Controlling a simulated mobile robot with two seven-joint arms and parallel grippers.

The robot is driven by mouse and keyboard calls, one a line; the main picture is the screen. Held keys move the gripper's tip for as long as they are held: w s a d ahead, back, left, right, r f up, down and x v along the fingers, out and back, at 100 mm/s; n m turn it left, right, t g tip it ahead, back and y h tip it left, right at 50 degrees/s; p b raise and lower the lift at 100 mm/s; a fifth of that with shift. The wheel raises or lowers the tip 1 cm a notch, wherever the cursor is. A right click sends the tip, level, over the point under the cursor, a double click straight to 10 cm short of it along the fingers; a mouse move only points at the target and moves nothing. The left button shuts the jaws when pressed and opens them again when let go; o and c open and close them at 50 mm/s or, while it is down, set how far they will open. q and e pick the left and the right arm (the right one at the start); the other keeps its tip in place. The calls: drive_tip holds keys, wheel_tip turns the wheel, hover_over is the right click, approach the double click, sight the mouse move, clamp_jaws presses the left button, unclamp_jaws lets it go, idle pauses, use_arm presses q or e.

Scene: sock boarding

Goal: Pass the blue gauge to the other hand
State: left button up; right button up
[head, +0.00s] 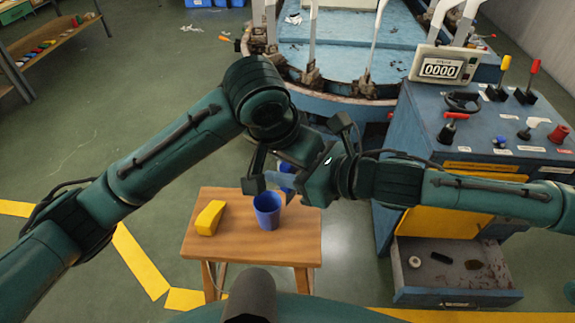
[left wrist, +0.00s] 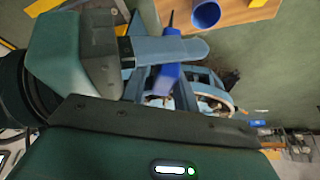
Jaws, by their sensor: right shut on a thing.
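My right gripper (head: 283,179) comes in from the right above the wooden stool and is shut on the blue gauge (head: 287,168). In the left wrist view, the gauge (left wrist: 167,78) shows a blue body and a thin dark stem, with a grey-blue finger crossing in front of it. My left arm reaches over from the left, and its gripper (head: 299,149) is close beside the right one. The left fingers are not clear enough to tell whether they are open or shut.
The wooden stool (head: 230,246) holds a blue cup (head: 268,212) and a yellow block (head: 209,217). A blue control console (head: 420,130) with levers stands at right, its lower drawer (head: 455,295) open. A blue machine (head: 330,55) stands behind.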

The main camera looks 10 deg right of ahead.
use_arm(q)
drive_tip(key=shift+w+a+r, duration=0.25)
drive_tip(key=shift+a+r, duration=0.05)
drive_tip(key=shift+r, duration=0.15)
drive_tip(key=r, duration=0.2)
drive_tip(key=s+a+r+h, duration=0.1)
drive_tip(key=r, duration=0.1)
drive_tip(key=s+r+h, duration=0.1)
drive_tip(key=r, duration=0.2)
drive_tip(key=shift+a+r+n, duration=0.1)
drive_tip(key=shift+a+n, duration=0.1)
drive_tip(key=shift+n, duration=0.1)
drive_tip(key=w+a+f+n+t+h, duration=0.1)
drive_tip(key=w+a+f+n+t, duration=0.2)
drive_tip(key=f, duration=0.4)
drive_tip(key=w+a+f+n+t+h, duration=0.15)
drive_tip(key=w+a+f, duration=0.25)
drive_tip(key=f, duration=0.4)
drive_tip(key=s+a+f+t+y, duration=0.1)
drive_tip(key=s+a+f+y, duration=0.1)
drive_tip(key=s+a+f, duration=0.3)
drive_tip(key=s+a+f+t+y, duration=0.1)
drive_tip(key=s+a+f, duration=0.4)
drive_tip(key=s+f, duration=0.8)
drive_tip(key=shift+s+a+t+y, duration=0.35)
drive_tip(key=shift+y, duration=0.4)
